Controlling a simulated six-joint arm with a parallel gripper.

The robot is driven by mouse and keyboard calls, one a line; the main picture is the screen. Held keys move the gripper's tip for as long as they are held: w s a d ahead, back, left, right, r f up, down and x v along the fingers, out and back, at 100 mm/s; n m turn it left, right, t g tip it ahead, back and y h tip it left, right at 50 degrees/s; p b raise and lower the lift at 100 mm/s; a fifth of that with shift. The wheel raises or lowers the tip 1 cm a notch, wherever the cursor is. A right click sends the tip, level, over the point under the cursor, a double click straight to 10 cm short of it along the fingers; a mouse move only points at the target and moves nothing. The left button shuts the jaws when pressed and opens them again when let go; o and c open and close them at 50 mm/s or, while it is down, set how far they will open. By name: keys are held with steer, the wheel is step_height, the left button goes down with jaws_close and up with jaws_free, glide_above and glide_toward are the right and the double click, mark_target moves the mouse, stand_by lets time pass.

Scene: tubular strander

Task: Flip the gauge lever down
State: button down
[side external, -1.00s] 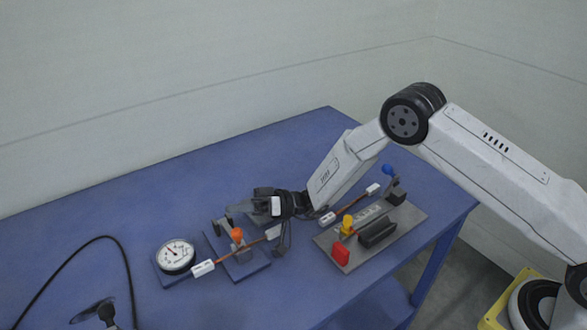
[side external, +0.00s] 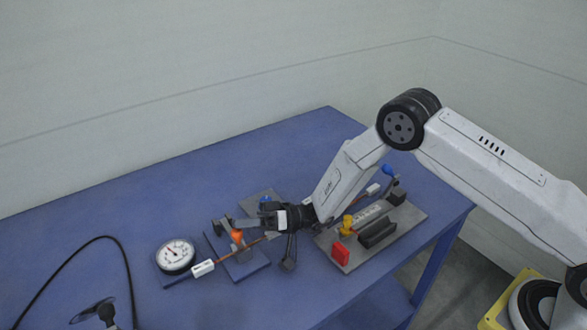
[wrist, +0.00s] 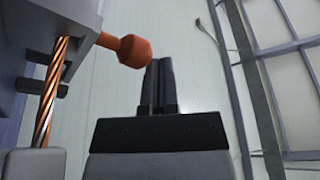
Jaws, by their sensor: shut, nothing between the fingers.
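The gauge lever shows as an orange knob (side external: 237,236) on a blue-based fixture (side external: 248,270), beside the round white dial gauge (side external: 176,255). In the wrist view the orange knob (wrist: 132,51) sits on a short orange arm that sticks out sideways from a grey block. My gripper (side external: 243,222) is shut and empty, just behind the knob in the side view. In the wrist view my closed gripper fingers (wrist: 158,62) are just right of the knob. I cannot tell whether they touch it. The lever's pivot is partly hidden.
A copper-coloured strand (side external: 248,246) with a white sleeve (side external: 202,268) crosses the fixture. A black cable (side external: 125,262) lies left. The back of the blue table (side external: 290,150) is clear.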

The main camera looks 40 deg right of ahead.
steer(key=s+d+r, duration=0.2)
steer(key=s+r, duration=0.4)
steer(key=s+d+r, duration=0.3)
steer(key=s+r, duration=0.3)
steer(key=r, duration=0.1)
steer(key=shift+s+d, duration=0.35)
steer(key=shift+s, duration=0.05)
stand_by(0.6)
steer(key=shift+s, duration=0.1)
